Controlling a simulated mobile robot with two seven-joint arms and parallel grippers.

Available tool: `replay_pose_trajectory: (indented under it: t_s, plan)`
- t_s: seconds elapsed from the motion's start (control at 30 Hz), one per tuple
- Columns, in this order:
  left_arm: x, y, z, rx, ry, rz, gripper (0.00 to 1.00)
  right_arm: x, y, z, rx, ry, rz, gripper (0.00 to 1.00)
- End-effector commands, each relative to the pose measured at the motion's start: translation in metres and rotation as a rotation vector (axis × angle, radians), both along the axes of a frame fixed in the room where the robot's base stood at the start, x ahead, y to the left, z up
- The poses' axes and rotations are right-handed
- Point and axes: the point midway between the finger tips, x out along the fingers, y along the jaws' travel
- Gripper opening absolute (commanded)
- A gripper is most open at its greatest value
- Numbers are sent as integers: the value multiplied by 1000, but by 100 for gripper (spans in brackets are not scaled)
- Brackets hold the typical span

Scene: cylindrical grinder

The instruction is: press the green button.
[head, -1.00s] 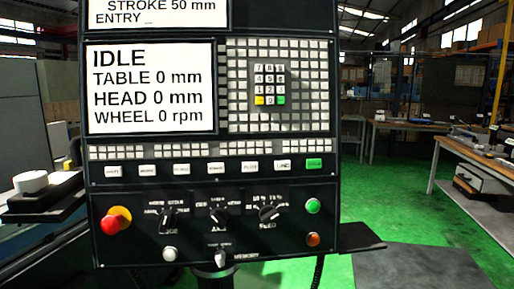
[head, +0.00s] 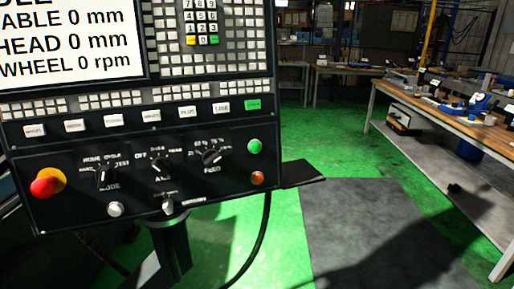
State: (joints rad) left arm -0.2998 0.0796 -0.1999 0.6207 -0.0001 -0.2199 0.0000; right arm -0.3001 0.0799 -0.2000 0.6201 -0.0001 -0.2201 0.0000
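The round green button (head: 254,146) sits at the right end of the lower section of the dark control panel (head: 225,185), above an orange button (head: 257,178). A flat green rectangular key (head: 252,104) lies above it at the end of a row of white keys, and a small green key (head: 214,40) is on the keypad. Neither of my grippers shows in the head view, and nothing covers the round green button.
A red knob on a yellow base (head: 47,183), rotary switches and a white button (head: 115,209) share the panel. A small shelf (head: 303,173) juts out at its right. A workbench (head: 450,122) stands at the right. Green floor and a grey mat (head: 375,235) lie between.

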Motion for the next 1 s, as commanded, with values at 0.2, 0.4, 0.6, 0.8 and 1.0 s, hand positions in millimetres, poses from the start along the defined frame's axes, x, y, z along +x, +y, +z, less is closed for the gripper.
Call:
replay_pose_trajectory:
  t_s: [0.2, 0.4, 0.6, 0.8, 1.0]
  plan:
    - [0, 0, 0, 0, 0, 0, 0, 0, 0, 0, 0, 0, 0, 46]
    - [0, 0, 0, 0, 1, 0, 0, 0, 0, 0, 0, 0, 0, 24]
    - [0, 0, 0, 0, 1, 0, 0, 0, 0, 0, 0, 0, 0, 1]
    - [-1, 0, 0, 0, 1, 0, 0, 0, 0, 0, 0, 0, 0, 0]
    - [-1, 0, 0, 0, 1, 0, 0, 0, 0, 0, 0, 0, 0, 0]
